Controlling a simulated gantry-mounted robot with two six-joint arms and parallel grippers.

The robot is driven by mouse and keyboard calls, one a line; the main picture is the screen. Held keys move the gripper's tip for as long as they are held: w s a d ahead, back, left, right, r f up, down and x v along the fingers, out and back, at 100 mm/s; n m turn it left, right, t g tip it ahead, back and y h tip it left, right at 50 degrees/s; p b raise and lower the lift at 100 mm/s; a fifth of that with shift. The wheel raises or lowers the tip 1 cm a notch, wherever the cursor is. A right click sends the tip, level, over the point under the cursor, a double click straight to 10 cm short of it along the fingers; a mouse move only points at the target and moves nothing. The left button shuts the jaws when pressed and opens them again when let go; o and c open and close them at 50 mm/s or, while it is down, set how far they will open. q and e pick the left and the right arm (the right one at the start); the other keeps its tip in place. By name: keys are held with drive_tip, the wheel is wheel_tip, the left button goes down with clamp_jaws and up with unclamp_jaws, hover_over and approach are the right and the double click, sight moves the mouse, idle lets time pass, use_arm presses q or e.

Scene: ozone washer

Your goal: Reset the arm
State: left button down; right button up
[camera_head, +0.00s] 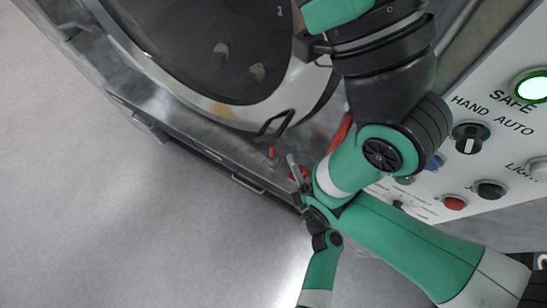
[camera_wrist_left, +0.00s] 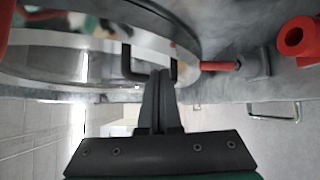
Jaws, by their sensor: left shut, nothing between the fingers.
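My left gripper (camera_head: 292,161) shows small and partly covered by my green arm in the head view, near the front edge of the washer (camera_head: 205,128). In the left wrist view, the left gripper's dark fingers (camera_wrist_left: 160,75) are together with nothing between them. They point toward the black door handle (camera_wrist_left: 128,62) and overlap it in the picture; whether they touch it, I cannot tell. The handle also shows in the head view (camera_head: 275,122) on the round door's rim. My right gripper is not in view.
A red lever (camera_wrist_left: 220,66) and a red ring-shaped part (camera_wrist_left: 297,38) are right of the fingers in the wrist view. A control panel (camera_head: 425,200) with a lit green SAFE button (camera_head: 532,86) and several knobs stands at right. The grey floor (camera_head: 120,220) at left is clear.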

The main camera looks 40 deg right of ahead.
use_arm(q)
drive_tip(key=shift+s+d, duration=0.6)
drive_tip(key=shift+s, duration=0.15)
